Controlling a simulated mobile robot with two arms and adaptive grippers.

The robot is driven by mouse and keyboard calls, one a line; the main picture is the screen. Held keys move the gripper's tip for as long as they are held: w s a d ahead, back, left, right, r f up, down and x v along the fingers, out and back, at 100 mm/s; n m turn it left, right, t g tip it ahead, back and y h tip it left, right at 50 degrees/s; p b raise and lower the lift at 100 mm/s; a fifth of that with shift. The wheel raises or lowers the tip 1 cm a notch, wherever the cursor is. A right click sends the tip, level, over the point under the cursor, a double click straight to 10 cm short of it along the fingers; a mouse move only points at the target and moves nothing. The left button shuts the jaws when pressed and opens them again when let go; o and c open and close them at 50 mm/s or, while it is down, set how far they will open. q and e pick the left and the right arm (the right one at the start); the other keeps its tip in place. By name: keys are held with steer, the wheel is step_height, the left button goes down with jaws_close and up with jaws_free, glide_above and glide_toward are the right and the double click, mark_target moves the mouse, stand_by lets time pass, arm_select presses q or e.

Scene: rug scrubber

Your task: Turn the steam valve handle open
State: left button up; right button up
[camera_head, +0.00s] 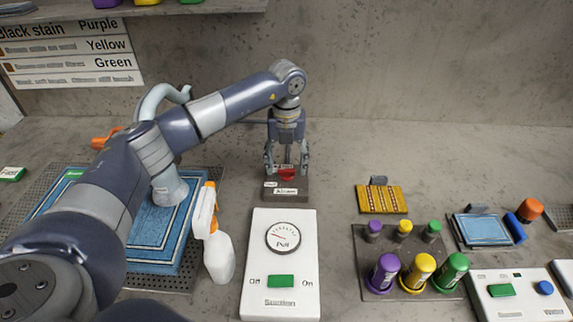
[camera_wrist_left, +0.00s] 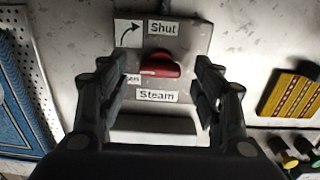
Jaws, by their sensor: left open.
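The red steam valve handle (camera_head: 287,174) sits on a small grey plate (camera_head: 286,194) at the back middle of the counter. In the left wrist view the handle (camera_wrist_left: 160,68) lies crosswise, between a "Shut" label with a curved arrow above and a "Steam" label below. A smaller label at its left is partly hidden by a finger. My left gripper (camera_head: 286,166) points down over the handle. In the left wrist view its open fingers (camera_wrist_left: 162,95) stand on either side of the handle, with gaps between. My right gripper is not in view.
A white panel with a dial (camera_head: 283,237) and green switch stands in front of the valve. A spray bottle (camera_head: 217,240) and a blue rug (camera_head: 150,240) are at left. A yellow mat (camera_head: 382,199) and coloured bottles (camera_head: 418,270) are at right.

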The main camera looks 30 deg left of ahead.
mark_target(286, 169)
arm_select(q)
step_height(286, 169, up, 11)
stand_by(0.3)
stand_by(0.4)
